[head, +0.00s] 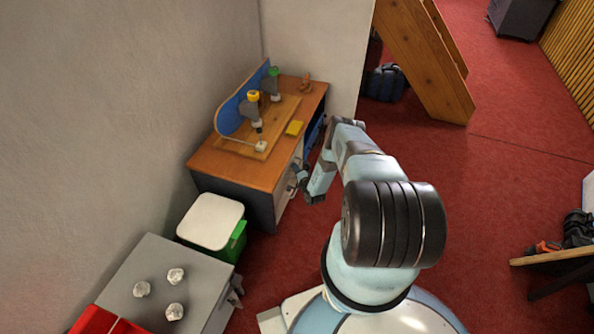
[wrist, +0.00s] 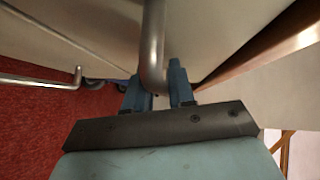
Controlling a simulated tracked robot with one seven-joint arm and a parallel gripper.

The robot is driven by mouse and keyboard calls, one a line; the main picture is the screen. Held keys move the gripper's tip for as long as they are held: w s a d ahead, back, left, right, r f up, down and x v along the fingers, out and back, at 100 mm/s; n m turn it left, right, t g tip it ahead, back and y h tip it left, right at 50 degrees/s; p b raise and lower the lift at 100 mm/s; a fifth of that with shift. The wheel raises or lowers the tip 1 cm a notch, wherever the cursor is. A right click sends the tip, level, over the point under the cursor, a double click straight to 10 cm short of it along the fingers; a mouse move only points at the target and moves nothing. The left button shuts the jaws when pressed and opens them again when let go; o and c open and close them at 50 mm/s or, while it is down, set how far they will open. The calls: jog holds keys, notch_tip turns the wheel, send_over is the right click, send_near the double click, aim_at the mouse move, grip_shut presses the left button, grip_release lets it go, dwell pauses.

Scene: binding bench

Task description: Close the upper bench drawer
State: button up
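The bench (head: 235,169) has a wooden top and a dark side panel, and its pale drawer fronts show edge-on in the head view. In the wrist view the upper drawer front (wrist: 212,35) is a pale panel close ahead, below the brown top edge. Its metal bar handle (wrist: 153,45) runs down between my fingers. In the head view my gripper (head: 303,183) is at the bench front, partly hidden by my arm. How far the drawer stands out is unclear.
A second handle (wrist: 40,80) shows at left in the wrist view. A white-lidded green bin (head: 212,221) and a grey cabinet (head: 157,270) with several crumpled white pieces stand nearer. Tools on a board (head: 283,116) occupy the bench top.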

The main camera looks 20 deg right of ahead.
jog(key=shift+o, duration=1)
jog(key=shift+r, duration=0.1)
jog(key=shift+d, duration=0.1)
jog(key=s+r, duration=0.2)
jog(key=s, duration=1.1)
jog(key=shift+s+d, duration=0.3)
jog(key=shift+d, duration=0.1)
